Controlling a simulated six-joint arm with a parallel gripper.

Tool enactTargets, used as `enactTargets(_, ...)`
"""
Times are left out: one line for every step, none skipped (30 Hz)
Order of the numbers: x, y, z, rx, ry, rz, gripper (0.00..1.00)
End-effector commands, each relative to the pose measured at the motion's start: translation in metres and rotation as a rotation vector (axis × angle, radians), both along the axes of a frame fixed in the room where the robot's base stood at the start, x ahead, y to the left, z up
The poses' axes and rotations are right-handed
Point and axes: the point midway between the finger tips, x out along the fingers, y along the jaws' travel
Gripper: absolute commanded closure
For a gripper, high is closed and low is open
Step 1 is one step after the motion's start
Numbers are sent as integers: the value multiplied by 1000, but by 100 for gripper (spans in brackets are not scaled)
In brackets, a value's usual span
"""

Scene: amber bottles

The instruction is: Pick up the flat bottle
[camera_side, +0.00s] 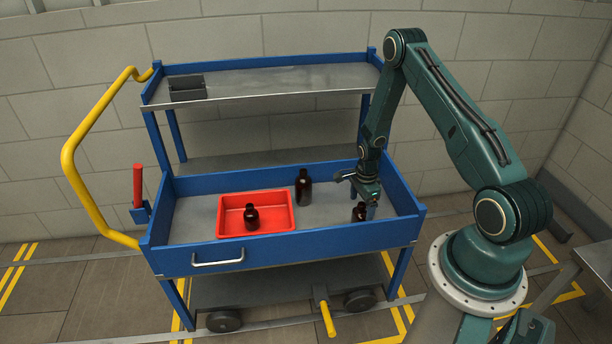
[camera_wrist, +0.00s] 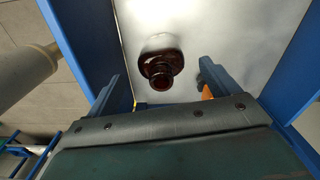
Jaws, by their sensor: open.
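Three dark amber bottles stand on the trolley's middle shelf. The bottle nearest my gripper (camera_side: 359,212) looks short and stands upright at the right of the shelf. In the wrist view this bottle (camera_wrist: 161,67) shows from above, with a wide, oval body and a round neck, so it appears to be the flat one. My gripper (camera_side: 363,192) is open just above and around it, partly hiding it in the side view. In the wrist view the fingers (camera_wrist: 160,78) are on either side of the bottle, apart from it.
A taller amber bottle (camera_side: 304,189) stands left of my gripper. A small round bottle (camera_side: 251,218) stands in a red tray (camera_side: 284,229). Blue side walls (camera_side: 402,190) edge the shelf. The upper shelf (camera_side: 270,84) is overhead, behind. Bare metal lies between the tall bottle and my gripper.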

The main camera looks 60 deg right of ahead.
Motion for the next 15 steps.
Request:
enactTargets(0,0,0,0,0,0,13)
enactTargets(0,0,0,0,0,0,13)
enactTargets(0,0,0,0,0,0,13)
enactTargets(0,0,0,0,0,0,13)
enactTargets(0,0,-1,0,0,0,13)
enactTargets(0,0,-2,0,0,0,13)
enactTargets(0,0,-3,1,1,0,13)
enactTargets(0,0,-4,1,1,0,13)
enactTargets(0,0,-6,1,1,0,13)
enactTargets(0,0,-8,1,1,0,13)
enactTargets(0,-1,-10,1,2,0,13)
enactTargets(-1,-1,-14,1,2,0,13)
enactTargets(-1,-1,-17,2,2,0,13)
enactTargets(-1,-1,-20,2,2,0,13)
enactTargets(-1,-2,-24,1,2,0,13)
